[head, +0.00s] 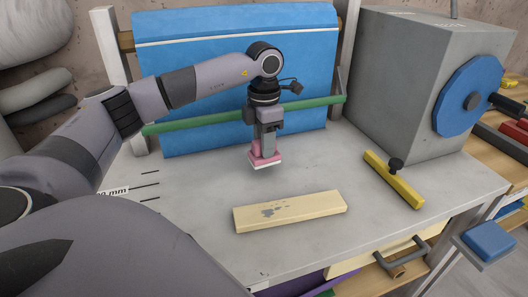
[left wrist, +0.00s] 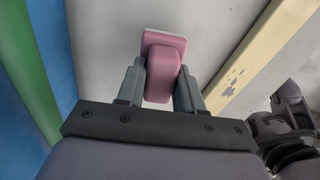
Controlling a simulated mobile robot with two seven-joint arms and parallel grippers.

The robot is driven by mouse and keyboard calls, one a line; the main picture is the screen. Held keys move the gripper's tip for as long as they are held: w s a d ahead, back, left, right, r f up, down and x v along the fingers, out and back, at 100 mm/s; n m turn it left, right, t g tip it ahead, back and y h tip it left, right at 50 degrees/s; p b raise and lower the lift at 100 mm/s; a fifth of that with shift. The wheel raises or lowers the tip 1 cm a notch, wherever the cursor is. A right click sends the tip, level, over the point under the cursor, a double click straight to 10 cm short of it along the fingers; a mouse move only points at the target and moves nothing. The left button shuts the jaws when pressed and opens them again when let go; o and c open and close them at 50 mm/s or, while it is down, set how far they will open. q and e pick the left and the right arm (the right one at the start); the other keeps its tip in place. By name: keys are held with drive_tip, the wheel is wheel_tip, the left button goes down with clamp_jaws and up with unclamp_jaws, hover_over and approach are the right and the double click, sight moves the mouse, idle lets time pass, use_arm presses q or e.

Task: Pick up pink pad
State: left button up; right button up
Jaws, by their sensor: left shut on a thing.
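The pink pad (head: 265,158) has a pale underside and hangs from my left gripper (head: 265,146) over the grey stone slab. In the left wrist view the pink pad (left wrist: 163,70) sits between the two fingers of the left gripper (left wrist: 160,85), which are shut on its narrower raised part. The pad appears close above the slab; whether it touches the slab is hard to tell. My right gripper is not in view.
A cream bar (head: 290,211) lies on the slab (head: 200,200) in front of the pad. A yellow bar with a black knob (head: 394,180) lies at right. A green bar (head: 200,124) and blue panel (head: 180,75) stand behind. A grey machine (head: 400,70) fills the back right.

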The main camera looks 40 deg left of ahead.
use_arm(q)
wheel_tip(320, 180, up, 16)
drive_tip(key=p, duration=0.3)
drive_tip(key=shift+r, duration=0.2)
drive_tip(key=shift+o, duration=1.3)
drive_tip(key=shift+c, duration=0.5)
